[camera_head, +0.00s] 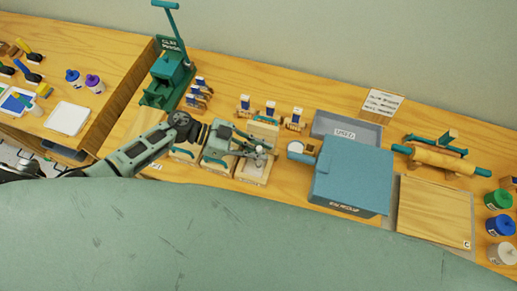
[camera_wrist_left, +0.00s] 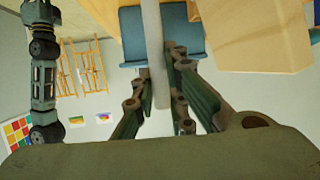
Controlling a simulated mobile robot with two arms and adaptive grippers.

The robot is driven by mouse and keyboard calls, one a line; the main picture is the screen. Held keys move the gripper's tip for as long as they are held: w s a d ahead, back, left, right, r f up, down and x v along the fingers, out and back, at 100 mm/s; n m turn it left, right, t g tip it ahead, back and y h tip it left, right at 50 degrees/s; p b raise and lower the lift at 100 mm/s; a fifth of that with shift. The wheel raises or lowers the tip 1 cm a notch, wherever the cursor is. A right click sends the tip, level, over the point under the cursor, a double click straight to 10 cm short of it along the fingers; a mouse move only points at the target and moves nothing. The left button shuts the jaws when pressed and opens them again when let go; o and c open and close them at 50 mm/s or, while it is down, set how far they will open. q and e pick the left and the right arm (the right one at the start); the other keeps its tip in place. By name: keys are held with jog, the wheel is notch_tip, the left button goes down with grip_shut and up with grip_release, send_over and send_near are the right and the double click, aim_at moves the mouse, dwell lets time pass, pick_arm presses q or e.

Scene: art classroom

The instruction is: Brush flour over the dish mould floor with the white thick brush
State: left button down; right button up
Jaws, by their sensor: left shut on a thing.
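My left gripper (camera_head: 262,148) reaches in from the left over the row of moulds. It is shut on a pale, thick, rod-like handle, which shows in the left wrist view (camera_wrist_left: 162,55) between the fingers; I take it for the white thick brush. Its bristles cannot be made out. Below the gripper stand several light wooden blocks with teal parts, apparently the moulds; one is under the fingers (camera_head: 254,173) and one lies to its left (camera_head: 215,160). The gripper hides part of them, so I cannot tell which is the dish mould or whether the brush touches it. My right gripper is not in view.
A blue box (camera_head: 350,178) stands right of the moulds, with a small round pale-topped thing (camera_head: 296,147) beside it. A grey tray (camera_head: 345,127) lies behind. A green clay press (camera_head: 170,70) stands at the back left. A bare board (camera_head: 435,210) lies at the right.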

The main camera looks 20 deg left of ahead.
pick_arm(q)
jog(key=shift+r+p, duration=0.3)
jog(key=shift+r, duration=0.3)
jog(key=shift+w+r, duration=0.1)
jog(key=shift+r, duration=0.05)
jog(key=shift+r, duration=3.85)
